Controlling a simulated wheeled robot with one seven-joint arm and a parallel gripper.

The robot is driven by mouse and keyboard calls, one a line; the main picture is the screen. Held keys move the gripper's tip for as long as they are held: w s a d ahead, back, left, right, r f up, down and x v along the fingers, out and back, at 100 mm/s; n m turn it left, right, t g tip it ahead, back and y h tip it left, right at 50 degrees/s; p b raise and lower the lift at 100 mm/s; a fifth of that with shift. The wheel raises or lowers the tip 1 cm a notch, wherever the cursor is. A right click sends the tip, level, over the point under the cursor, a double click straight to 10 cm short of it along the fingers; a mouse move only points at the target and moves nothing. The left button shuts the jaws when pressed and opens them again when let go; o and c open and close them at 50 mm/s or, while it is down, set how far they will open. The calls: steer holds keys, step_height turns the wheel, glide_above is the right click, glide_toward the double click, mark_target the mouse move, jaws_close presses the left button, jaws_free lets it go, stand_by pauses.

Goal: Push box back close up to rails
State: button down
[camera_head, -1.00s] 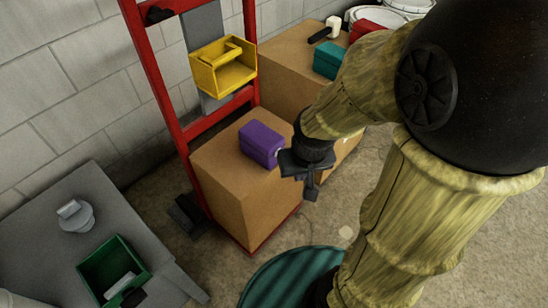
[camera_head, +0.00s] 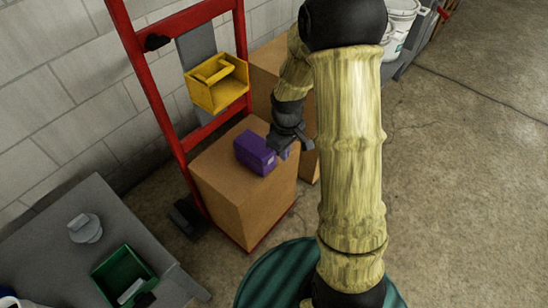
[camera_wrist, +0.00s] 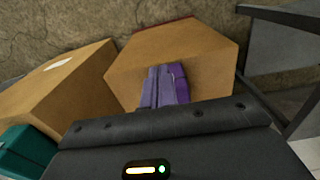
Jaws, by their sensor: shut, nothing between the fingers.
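A purple box (camera_head: 254,154) lies on top of a cardboard carton (camera_head: 238,205). The carton stands on the foot of a red hand truck, against its upright red rails (camera_head: 150,85). The purple box is near the middle of the carton's top, with bare cardboard between it and the rails. My gripper (camera_head: 287,150) is shut and empty, low at the right side of the purple box. I cannot tell if they touch. The wrist view shows the purple box (camera_wrist: 177,77) on the carton (camera_wrist: 212,62), straight ahead; the fingertips are not clear there.
A yellow bin (camera_head: 217,88) hangs on the hand truck above the carton. Another carton (camera_head: 266,78) stands behind; a teal box (camera_wrist: 24,152) shows in the wrist view. A grey table (camera_head: 60,250) with a green bin (camera_head: 118,272) is at left. Floor at right is clear.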

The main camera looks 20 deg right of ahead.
mark_target(274, 164)
steer(key=shift+w+f, duration=0.15)
steer(key=shift+w, duration=0.05)
steer(key=w+f+b, duration=0.1)
steer(key=f, duration=0.2)
steer(key=w+a+f+b, duration=0.1)
steer(key=f+b, duration=0.1)
steer(key=f, duration=0.1)
steer(key=w+a+f+b, duration=0.1)
steer(key=f, duration=0.3)
steer(key=shift+w+a+b, duration=0.15)
steer(key=shift+a+b, duration=0.05)
steer(key=shift+b, duration=0.15)
steer(key=shift+w, duration=0.1)
